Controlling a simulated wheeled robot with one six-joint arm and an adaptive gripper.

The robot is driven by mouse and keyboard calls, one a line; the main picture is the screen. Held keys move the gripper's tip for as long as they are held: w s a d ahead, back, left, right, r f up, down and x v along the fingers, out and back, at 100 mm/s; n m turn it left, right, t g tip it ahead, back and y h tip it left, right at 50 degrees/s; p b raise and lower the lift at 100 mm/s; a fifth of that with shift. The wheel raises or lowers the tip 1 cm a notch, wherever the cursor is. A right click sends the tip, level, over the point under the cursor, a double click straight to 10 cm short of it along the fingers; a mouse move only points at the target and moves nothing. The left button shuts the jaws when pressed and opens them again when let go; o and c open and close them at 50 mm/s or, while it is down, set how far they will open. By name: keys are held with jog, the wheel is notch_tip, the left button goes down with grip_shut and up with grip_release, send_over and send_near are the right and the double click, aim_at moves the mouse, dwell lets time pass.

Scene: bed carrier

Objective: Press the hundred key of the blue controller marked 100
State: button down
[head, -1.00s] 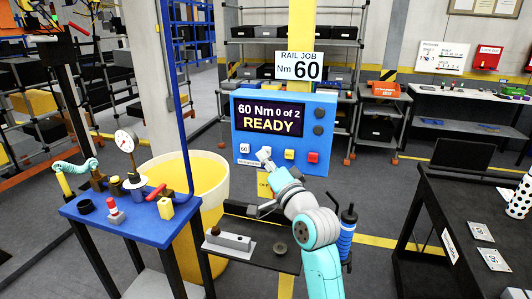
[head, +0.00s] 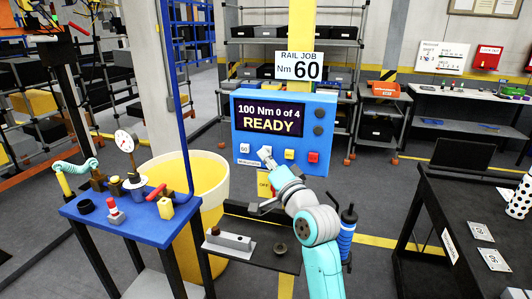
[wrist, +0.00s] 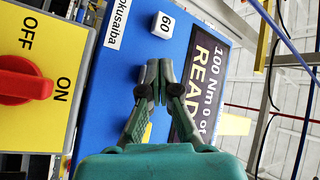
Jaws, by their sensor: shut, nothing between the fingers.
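The blue controller (head: 280,172) hangs on the yellow post. Its dark screen (head: 269,116) reads "100 Nm 0 of 4 READY". Below the screen is a row of keys: a white 60 key (head: 244,148) at the left, a yellow key (head: 289,154) and a red key (head: 313,157) at the right. My gripper (head: 264,153) is shut and empty, its tips at the spot between the 60 and yellow keys. The hundred key is hidden behind it. In the wrist view the shut fingers (wrist: 157,88) point at the panel beside the 60 key (wrist: 163,25); contact cannot be told.
A yellow box with a red OFF/ON knob (wrist: 22,80) is below the controller. A blue table (head: 130,228) with tools and a gauge stands left, before a yellow bin (head: 215,178). A dark bench (head: 465,205) is at the right. A RAIL JOB 60 sign (head: 299,67) is above.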

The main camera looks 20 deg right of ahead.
dwell(0.3)
jog(key=shift+s+a, duration=0.55)
jog(key=shift+s, duration=0.15)
jog(key=shift+s+a, duration=0.75)
jog(key=shift+s, duration=0.25)
jog(key=shift+s+a, duration=0.7)
jog(key=shift+s, duration=0.3)
jog(key=shift+f, duration=0.15)
